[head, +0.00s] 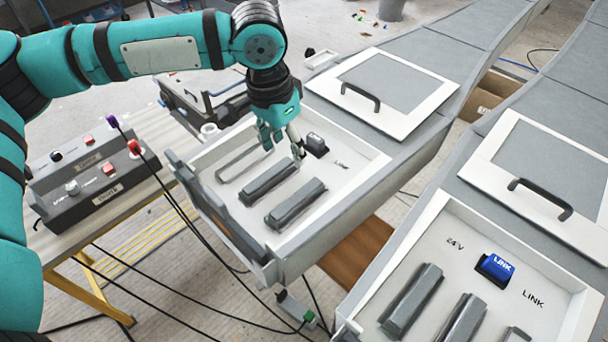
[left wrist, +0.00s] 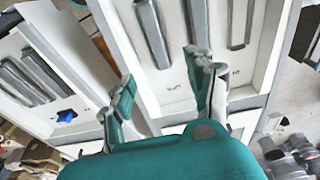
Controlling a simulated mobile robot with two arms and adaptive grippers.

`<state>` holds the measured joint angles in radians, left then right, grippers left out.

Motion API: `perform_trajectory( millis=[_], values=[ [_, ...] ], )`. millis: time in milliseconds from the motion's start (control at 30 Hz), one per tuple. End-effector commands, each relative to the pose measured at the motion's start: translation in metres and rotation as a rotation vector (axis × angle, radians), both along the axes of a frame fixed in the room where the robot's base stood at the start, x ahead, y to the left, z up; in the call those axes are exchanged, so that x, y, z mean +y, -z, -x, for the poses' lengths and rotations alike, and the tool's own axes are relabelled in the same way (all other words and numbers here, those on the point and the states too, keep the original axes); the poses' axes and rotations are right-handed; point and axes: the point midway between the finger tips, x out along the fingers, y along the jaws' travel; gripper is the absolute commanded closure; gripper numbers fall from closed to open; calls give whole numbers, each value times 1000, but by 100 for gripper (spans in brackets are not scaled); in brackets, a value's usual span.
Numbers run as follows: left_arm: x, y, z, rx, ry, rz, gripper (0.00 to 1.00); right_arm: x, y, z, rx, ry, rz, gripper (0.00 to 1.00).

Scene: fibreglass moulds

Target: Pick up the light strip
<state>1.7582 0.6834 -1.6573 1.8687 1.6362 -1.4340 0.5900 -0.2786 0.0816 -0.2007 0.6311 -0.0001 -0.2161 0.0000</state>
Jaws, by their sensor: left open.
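In the head view, my left gripper (head: 283,150) points down over the near white tray (head: 345,182), with its fingers apart and nothing seen between them. Two dark grey strips (head: 268,182) (head: 296,203) lie side by side in that tray, just below the fingers. A paler, thin strip or slot outline (head: 243,163) lies to their left; I cannot tell which strip is the light strip. In the left wrist view the open gripper (left wrist: 165,90) shows over the tray, with grey strips (left wrist: 152,30) beyond the fingertips. My right gripper is not in view.
A black block (head: 316,145) sits in the tray close to the fingers. A second tray at right holds more grey strips (head: 411,300) and a blue LINK block (head: 495,268). A control box (head: 95,185) with cables stands on a table at left.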

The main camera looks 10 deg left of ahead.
Motion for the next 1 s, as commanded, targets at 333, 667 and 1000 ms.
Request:
perform_trajectory(
  millis=[333,667,1000],
  values=[
    [-2,51,-6,4,-11,-3,44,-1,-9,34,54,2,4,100],
    [-8,109,-13,1,-9,-2,44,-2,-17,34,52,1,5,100],
    [-13,140,-16,2,-7,-5,44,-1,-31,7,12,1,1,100]
  ],
)
